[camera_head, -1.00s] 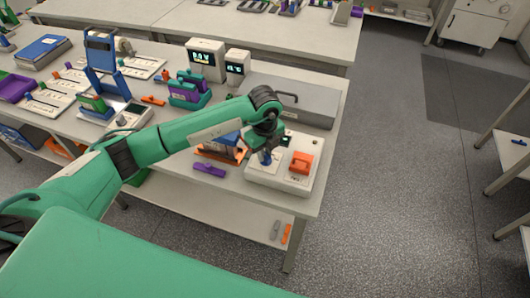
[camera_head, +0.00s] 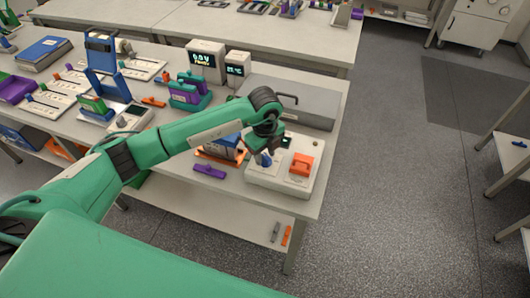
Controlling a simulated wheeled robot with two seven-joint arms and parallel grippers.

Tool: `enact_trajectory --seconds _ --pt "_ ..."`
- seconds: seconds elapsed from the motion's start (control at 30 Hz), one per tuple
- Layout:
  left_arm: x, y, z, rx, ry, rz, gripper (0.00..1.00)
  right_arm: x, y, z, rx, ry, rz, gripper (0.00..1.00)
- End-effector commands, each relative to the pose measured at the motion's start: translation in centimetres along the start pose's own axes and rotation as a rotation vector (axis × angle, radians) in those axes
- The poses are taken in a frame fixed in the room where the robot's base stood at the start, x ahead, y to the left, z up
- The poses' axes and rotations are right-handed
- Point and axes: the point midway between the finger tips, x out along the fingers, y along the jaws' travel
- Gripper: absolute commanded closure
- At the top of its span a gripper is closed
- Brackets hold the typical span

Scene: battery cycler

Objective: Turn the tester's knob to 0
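A light grey box with a blue knob and an orange part on top, which looks like the tester (camera_head: 262,182), sits near the front right corner of the bench. Its blue knob (camera_head: 264,159) is at the left of its top face, beside an orange block (camera_head: 301,164). My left gripper (camera_head: 266,152) points down right at the knob. Its fingers are small and dark, and I cannot tell whether they grip the knob. The knob's pointer and scale are too small to read. My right gripper is not in view.
A blue and orange holder (camera_head: 222,150) and a purple piece (camera_head: 209,171) lie left of the box. Behind stand a grey case (camera_head: 310,105) and two small display units (camera_head: 205,62).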

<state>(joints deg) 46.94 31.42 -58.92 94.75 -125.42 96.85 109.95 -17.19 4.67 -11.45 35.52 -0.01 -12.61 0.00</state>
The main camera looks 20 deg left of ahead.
Motion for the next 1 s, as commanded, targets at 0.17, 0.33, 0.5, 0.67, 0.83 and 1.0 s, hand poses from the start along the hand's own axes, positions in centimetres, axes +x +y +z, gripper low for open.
enact_trajectory --seconds 0.17,0.33,0.5,0.67,0.83,1.0 --pt "-0.4 0.0 0.0 0.001 0.0 -0.001 0.62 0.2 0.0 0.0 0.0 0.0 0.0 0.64" --pt "-2.8 -0.1 0.0 0.002 -0.001 -0.004 0.62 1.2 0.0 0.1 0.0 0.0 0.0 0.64" --pt "-6.7 -0.1 0.1 0.001 -0.002 -0.005 0.62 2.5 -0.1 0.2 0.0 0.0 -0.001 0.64" --pt "-10.2 -0.1 0.0 0.001 -0.001 -0.005 0.62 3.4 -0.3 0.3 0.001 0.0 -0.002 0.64" --pt "-12.7 -0.1 0.0 0.0 -0.001 -0.002 0.62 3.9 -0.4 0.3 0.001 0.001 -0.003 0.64" --pt "-13.7 0.0 0.0 0.001 0.0 -0.001 0.62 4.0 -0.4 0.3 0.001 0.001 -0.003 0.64"
